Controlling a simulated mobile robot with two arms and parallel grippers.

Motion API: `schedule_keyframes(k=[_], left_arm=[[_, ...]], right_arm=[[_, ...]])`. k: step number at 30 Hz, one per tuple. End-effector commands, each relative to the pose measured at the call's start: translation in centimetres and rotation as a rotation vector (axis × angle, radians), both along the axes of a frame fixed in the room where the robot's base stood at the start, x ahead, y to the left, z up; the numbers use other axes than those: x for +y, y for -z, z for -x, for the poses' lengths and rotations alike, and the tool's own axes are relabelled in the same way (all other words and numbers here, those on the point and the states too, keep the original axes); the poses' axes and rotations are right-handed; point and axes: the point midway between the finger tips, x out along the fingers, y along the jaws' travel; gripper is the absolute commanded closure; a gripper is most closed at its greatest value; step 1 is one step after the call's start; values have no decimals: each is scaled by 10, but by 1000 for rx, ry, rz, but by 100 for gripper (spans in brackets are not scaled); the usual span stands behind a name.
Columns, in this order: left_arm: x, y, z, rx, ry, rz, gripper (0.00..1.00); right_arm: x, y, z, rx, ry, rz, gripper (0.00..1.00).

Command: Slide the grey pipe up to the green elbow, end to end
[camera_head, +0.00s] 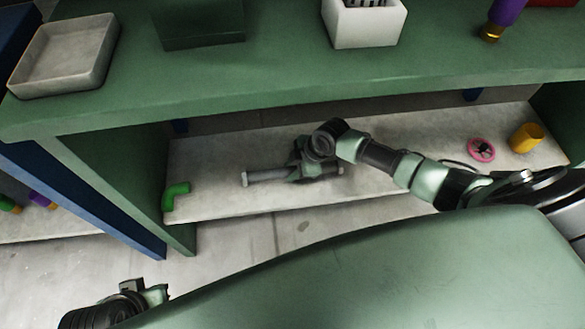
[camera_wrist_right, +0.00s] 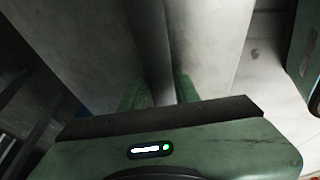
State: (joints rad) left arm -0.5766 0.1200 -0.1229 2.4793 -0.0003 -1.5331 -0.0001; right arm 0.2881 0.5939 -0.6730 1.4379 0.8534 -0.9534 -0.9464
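The grey pipe (camera_head: 265,176) lies on the lower shelf, running left to right, with a collar at its left end. The green elbow (camera_head: 174,194) sits near the shelf's left end, with a clear gap between it and the pipe. My right gripper (camera_head: 308,172) is over the right part of the pipe. In the right wrist view, the pipe (camera_wrist_right: 157,45) runs between the green fingers (camera_wrist_right: 160,92), which appear to close on both its sides. My left gripper (camera_head: 145,291) is low at the left, away from the shelf; its fingers are not clear.
The lower shelf (camera_head: 215,200) has a green side panel (camera_head: 120,175) at left and a counter (camera_head: 250,85) above. A pink wheel (camera_head: 481,149) and a yellow cup-like piece (camera_head: 526,137) are at right. A grey tray (camera_head: 62,60) and white box (camera_head: 362,28) stand on the counter.

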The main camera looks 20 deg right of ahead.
Motion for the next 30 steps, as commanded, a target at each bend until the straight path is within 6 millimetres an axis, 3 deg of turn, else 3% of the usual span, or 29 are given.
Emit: schedule_keyframes(k=[1,3,30], left_arm=[[0,0,0,0,0,0,100],[0,0,0,0,0,0,100],[0,0,0,2,0,1,100]], right_arm=[[0,0,0,0,0,0,86],[0,0,0,0,0,0,100],[0,0,0,0,1,0,100]])
